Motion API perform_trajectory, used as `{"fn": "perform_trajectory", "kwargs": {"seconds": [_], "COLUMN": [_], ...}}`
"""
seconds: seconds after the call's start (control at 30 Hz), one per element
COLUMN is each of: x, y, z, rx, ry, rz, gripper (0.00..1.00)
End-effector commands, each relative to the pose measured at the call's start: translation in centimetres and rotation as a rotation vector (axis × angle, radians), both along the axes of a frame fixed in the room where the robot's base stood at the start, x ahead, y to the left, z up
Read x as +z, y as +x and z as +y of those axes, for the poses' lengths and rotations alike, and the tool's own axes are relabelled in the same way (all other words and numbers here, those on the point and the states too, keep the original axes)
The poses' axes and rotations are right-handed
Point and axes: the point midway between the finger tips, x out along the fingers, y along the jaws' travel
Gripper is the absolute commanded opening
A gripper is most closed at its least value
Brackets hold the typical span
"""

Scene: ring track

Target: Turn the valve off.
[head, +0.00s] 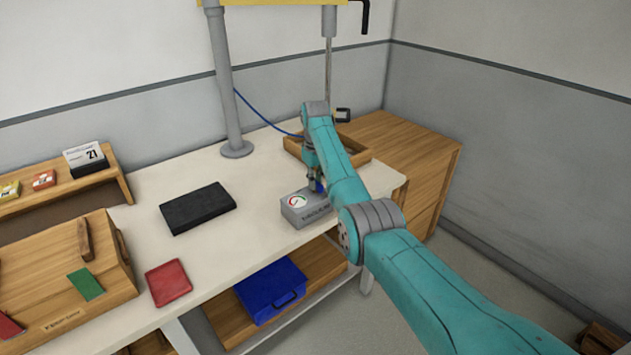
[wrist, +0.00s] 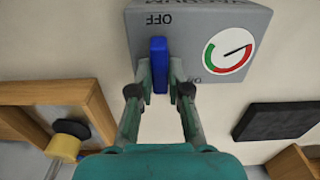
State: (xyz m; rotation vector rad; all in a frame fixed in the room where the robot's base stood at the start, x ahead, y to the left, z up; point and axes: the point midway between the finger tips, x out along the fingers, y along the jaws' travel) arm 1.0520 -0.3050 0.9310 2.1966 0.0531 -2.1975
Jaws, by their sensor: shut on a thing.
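The valve is a grey box (head: 303,211) at the front edge of the white bench, with a blue handle (wrist: 159,60) on it. The box (wrist: 190,20) fills the top of the wrist view, its lettering upside down. The handle's long part runs up towards the word OFF. Another bit of blue shows by the right finger; ON is to its right. A round red and green gauge (wrist: 229,51) is on the box. My gripper (wrist: 161,75) is shut on the handle, one finger on each side. In the head view my arm mostly hides the handle.
A black flat case (head: 198,208) lies left of the box. A wooden tray (head: 356,157) is behind, near a grey post (head: 226,90). A blue toolbox (head: 270,292) is on the shelf below.

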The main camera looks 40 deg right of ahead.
Motion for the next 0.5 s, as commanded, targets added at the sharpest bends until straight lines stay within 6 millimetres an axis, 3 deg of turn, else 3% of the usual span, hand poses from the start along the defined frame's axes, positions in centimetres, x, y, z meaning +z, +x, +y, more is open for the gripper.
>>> {"fn": "perform_trajectory", "kwargs": {"seconds": [0.3, 0.33, 0.4, 0.5], "x": [0.07, 0.07, 0.06, 0.05], "y": [0.04, 0.04, 0.04, 0.03], "z": [-0.01, -0.01, -0.01, -0.01], "rx": [0.002, 0.002, 0.002, 0.002], "ry": [-0.001, -0.001, -0.001, 0.0], "rz": [-0.002, -0.002, -0.002, -0.001], "gripper": [0.0, 0.21, 0.39, 0.42]}}
